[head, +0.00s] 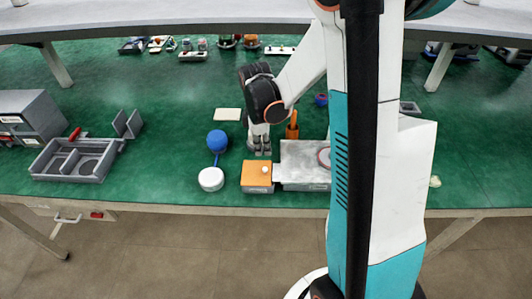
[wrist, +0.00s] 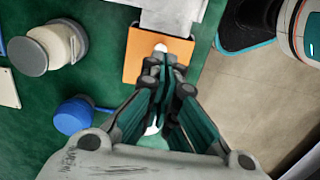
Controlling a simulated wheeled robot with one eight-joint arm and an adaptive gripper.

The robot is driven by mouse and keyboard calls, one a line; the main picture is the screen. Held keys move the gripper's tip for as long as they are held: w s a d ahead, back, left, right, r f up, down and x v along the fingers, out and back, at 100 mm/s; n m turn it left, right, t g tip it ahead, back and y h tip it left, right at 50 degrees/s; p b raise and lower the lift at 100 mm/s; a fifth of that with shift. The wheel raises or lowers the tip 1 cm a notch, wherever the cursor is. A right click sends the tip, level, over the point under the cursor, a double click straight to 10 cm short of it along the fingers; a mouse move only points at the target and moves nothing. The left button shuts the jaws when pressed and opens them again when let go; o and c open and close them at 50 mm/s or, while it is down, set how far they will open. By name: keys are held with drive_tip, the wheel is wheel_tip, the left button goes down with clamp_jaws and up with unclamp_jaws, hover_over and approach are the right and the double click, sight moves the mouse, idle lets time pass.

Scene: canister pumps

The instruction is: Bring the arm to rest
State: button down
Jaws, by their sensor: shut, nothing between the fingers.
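My gripper (head: 262,150) points down over the green bench, just behind the orange-topped box (head: 255,182) in the head view. In the wrist view its fingers (wrist: 164,62) are together, with nothing seen between them. They overlap the orange top (wrist: 138,62) and its small white knob (wrist: 161,47); I cannot tell the height gap. My upper arm and column cover part of the bench at right in the head view.
A grey metal box (head: 298,184) stands right of the orange top. A grey divided tray (head: 75,178) is further left. An orange upright piece (head: 292,130) stands close to the gripper. Green bench is clear between tray and canister.

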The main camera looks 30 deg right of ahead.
wheel_tip(320, 180, up, 7)
drive_tip(key=p, duration=0.2)
drive_tip(key=shift+a+r, duration=0.15)
drive_tip(key=shift+r, duration=0.05)
